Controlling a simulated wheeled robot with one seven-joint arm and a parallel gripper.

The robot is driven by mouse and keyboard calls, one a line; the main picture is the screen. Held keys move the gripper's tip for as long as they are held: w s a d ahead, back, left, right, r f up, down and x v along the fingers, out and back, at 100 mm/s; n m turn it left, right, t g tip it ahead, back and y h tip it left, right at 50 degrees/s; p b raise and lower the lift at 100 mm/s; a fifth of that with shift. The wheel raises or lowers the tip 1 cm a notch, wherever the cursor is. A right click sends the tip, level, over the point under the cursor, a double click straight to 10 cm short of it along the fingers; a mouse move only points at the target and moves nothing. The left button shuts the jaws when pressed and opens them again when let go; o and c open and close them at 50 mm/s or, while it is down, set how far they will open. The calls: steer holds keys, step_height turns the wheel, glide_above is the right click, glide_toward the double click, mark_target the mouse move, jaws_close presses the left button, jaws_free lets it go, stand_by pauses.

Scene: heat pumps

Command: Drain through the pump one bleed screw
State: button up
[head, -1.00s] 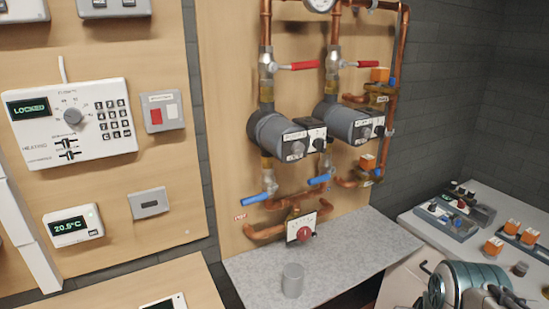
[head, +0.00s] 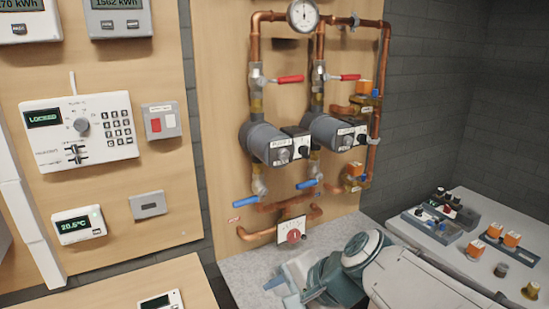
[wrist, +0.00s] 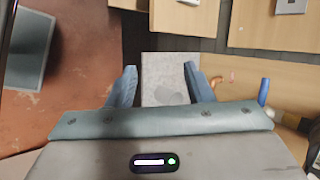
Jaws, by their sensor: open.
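Two grey pumps hang in copper pipework on the wooden board: the left pump (head: 268,138) and the right pump (head: 328,130). Each has a dark front box and a round screw-like knob, the left knob (head: 284,155) and the right knob (head: 346,141); their labels are too small to read surely. My gripper (head: 283,283) is open over the grey speckled shelf (head: 240,268), below the pumps. In the wrist view its blue-grey fingers (wrist: 160,86) stand apart above the shelf. A faint grey rounded shape (wrist: 170,93) shows between them, perhaps a cup. No cup is visible in the head view.
Red levers (head: 290,79) sit above the pumps and blue levers (head: 275,201) below. A red knob (head: 293,236) on a white plate is low on the pipes. The right-hand table (head: 425,246) holds trays and orange-capped parts. A control panel (head: 80,130) is at left.

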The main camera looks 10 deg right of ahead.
steer(key=w+d+r+m+t+y, duration=0.1)
steer(key=w+r+m+t+y, duration=0.1)
steer(key=w+r+m+t, duration=0.5)
steer(key=m+t+h+p, duration=0.2)
steer(key=m+t, duration=0.3)
steer(key=m, duration=1.1)
glide_toward(285, 156)
steer(key=p+x, duration=0.1)
steer(key=x, duration=0.7)
steer(key=shift+w+r+p, duration=0.1)
steer(key=shift+w+p, duration=0.05)
steer(key=shift+p, duration=0.2)
steer(key=c, duration=1)
